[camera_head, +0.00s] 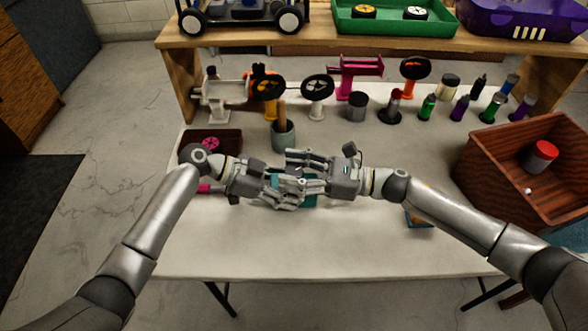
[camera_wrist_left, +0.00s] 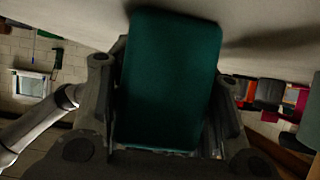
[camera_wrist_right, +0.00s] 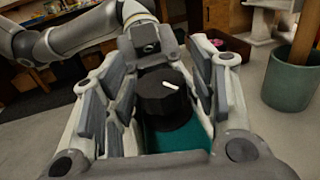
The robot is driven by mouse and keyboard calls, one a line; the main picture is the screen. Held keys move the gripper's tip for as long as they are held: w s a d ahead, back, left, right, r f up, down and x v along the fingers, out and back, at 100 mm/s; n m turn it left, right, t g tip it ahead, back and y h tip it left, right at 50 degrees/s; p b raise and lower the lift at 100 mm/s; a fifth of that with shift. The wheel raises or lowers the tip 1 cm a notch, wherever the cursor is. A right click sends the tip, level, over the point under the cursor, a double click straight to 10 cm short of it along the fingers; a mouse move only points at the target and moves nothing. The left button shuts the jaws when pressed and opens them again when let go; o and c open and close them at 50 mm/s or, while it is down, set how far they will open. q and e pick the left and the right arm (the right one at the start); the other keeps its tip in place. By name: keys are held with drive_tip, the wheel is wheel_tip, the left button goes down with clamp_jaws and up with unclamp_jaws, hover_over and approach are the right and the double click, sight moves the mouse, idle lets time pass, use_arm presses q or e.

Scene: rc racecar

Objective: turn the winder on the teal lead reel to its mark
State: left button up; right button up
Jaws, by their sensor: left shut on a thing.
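The teal lead reel (camera_head: 309,201) sits between my two grippers above the white table in the head view, mostly covered by fingers. My left gripper (camera_head: 288,190) is shut on its teal body (camera_wrist_left: 170,80), which fills the left wrist view. In the right wrist view the black winder (camera_wrist_right: 160,104) stands on the teal body (camera_wrist_right: 176,140), with a short white line on its top. My right gripper (camera_head: 308,164) is open, with its fingers (camera_wrist_right: 166,100) on either side of the winder. I cannot tell whether they touch it. The mark on the body is not visible.
A grey-green pot (camera_head: 283,140) with a wooden post stands behind the grippers. A brown tray (camera_head: 232,140) is at the left, a large wooden crate (camera_head: 490,185) at the right. Bottles and stands line the back below a wooden shelf (camera_head: 400,42). The table front (camera_head: 330,250) is clear.

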drive_tip(key=c, duration=0.8)
drive_tip(key=shift+f+t, duration=0.1)
drive_tip(key=shift+t, duration=0.2)
drive_tip(key=shift+s+a+m+t+h, duration=0.15)
drive_tip(key=shift+m+t+h, duration=0.25)
drive_tip(key=shift+m+t, duration=0.7)
drive_tip(key=m+t+h, duration=0.2)
drive_tip(key=t, duration=0.1)
drive_tip(key=m+t+h, duration=0.2)
drive_tip(key=m+t, duration=0.1)
drive_tip(key=t, duration=0.1)
drive_tip(key=shift+h, duration=0.4)
drive_tip(key=m+t+h, duration=0.3)
drive_tip(key=m+h, duration=0.1)
drive_tip(key=h, duration=0.1)
drive_tip(key=shift+m+t+h, duration=0.9)
drive_tip(key=shift+m+h, duration=1.3)
drive_tip(key=shift+h, duration=1.1)
